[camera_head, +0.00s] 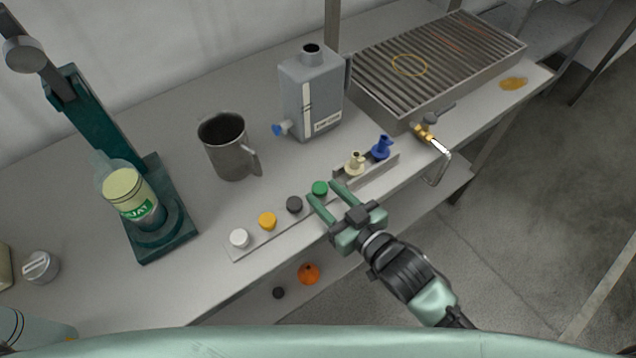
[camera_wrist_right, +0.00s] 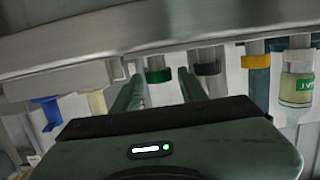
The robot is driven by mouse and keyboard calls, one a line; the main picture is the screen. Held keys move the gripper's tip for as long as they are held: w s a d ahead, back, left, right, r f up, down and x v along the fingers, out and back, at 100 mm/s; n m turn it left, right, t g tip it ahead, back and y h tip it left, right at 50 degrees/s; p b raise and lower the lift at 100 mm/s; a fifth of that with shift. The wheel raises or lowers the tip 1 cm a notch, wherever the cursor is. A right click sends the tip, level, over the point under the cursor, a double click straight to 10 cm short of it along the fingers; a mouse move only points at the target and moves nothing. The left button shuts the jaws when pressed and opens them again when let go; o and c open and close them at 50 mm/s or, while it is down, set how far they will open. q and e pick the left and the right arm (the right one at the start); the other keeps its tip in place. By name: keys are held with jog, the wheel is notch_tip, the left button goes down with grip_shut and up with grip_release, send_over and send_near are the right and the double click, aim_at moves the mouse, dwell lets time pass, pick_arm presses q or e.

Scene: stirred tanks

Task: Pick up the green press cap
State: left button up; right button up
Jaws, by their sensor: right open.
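The green press cap (camera_head: 320,187) stands in a row of caps on a light strip along the bench's front edge. My right gripper (camera_head: 324,191) reaches in from the front right, its two green fingers open and pointing at the cap. The cap is at the fingertips, roughly centred in the gap. In the right wrist view the green cap (camera_wrist_right: 158,75) shows just past the open fingers (camera_wrist_right: 160,88). Nothing is held. My left gripper is out of view.
Black (camera_head: 294,204), yellow (camera_head: 268,221) and white (camera_head: 239,238) caps stand to the left. Cream (camera_head: 355,163) and blue (camera_head: 382,147) funnel-like pieces stand in a rack to the right. A metal mug (camera_head: 226,150) and grey canister (camera_head: 311,95) are behind.

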aim_at(318, 187)
jog(key=x, duration=0.1)
jog(key=p+x, duration=0.1)
jog(key=x, duration=0.3)
jog(key=shift+r, duration=0.3)
jog(key=shift+w+a+f, duration=0.2)
jog(key=shift+w, duration=0.2)
grip_shut()
